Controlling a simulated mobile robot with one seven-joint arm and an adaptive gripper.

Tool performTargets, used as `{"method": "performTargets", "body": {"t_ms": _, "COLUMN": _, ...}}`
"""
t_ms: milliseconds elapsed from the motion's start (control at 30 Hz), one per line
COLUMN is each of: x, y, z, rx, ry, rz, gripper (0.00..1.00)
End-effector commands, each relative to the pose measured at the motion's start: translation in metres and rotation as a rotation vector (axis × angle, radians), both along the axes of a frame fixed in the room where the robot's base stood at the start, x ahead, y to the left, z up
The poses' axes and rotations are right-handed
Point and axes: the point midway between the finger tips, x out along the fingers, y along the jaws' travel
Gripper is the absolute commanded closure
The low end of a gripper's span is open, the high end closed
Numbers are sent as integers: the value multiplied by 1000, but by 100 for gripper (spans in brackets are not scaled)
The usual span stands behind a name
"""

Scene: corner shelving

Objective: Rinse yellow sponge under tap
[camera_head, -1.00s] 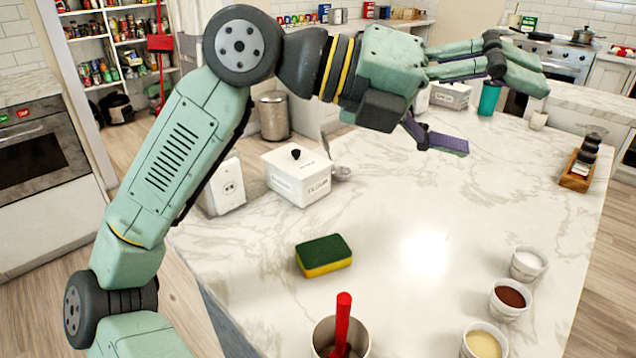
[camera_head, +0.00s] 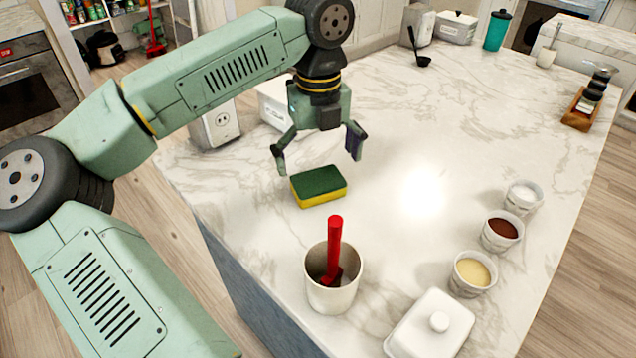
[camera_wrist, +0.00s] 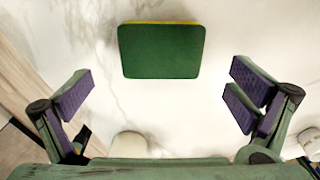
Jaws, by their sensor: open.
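The sponge (camera_head: 320,187) has a dark green top and a yellow lower layer. It lies flat on the marble counter, and the wrist view shows its green top (camera_wrist: 161,51) ahead of the fingers with a thin yellow edge. My gripper (camera_head: 318,160) is open and empty, pointing down just above and behind the sponge. In the wrist view, my gripper (camera_wrist: 162,95) has its purple-padded fingers spread wide to either side, apart from the sponge. No tap or sink is visible.
A cup (camera_head: 333,290) with a red-handled tool stands in front of the sponge. A white lidded dish (camera_head: 430,325) and several small bowls (camera_head: 473,272) are at the front right. A white box (camera_head: 268,104) stands behind my gripper. The counter's middle is clear.

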Motion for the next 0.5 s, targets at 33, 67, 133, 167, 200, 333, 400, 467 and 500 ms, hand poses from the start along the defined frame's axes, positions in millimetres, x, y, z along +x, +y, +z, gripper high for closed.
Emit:
{"method": "performTargets", "body": {"t_ms": 33, "x": 0, "y": 0, "z": -4, "rx": -1, "ry": 2, "rz": -1, "gripper": 0}}
{"method": "performTargets", "body": {"t_ms": 67, "x": 0, "y": 0, "z": -7, "rx": -2, "ry": 4, "rz": -1, "gripper": 0}}
{"method": "performTargets", "body": {"t_ms": 133, "x": -1, "y": -1, "z": -17, "rx": -2, "ry": 4, "rz": -3, "gripper": 0}}
{"method": "performTargets", "body": {"t_ms": 167, "x": -1, "y": -1, "z": -22, "rx": -3, "ry": 5, "rz": -3, "gripper": 0}}
{"method": "performTargets", "body": {"t_ms": 200, "x": 0, "y": -2, "z": -28, "rx": -3, "ry": 4, "rz": -3, "gripper": 0}}
{"method": "performTargets", "body": {"t_ms": 333, "x": 0, "y": -1, "z": -45, "rx": -2, "ry": 2, "rz": -1, "gripper": 0}}
{"method": "performTargets", "body": {"t_ms": 400, "x": 0, "y": -1, "z": -49, "rx": -2, "ry": 1, "rz": -1, "gripper": 0}}
{"method": "performTargets", "body": {"t_ms": 467, "x": 0, "y": -1, "z": -51, "rx": -1, "ry": 1, "rz": -1, "gripper": 0}}
{"method": "performTargets", "body": {"t_ms": 500, "x": 0, "y": -1, "z": -51, "rx": -1, "ry": 1, "rz": -1, "gripper": 0}}
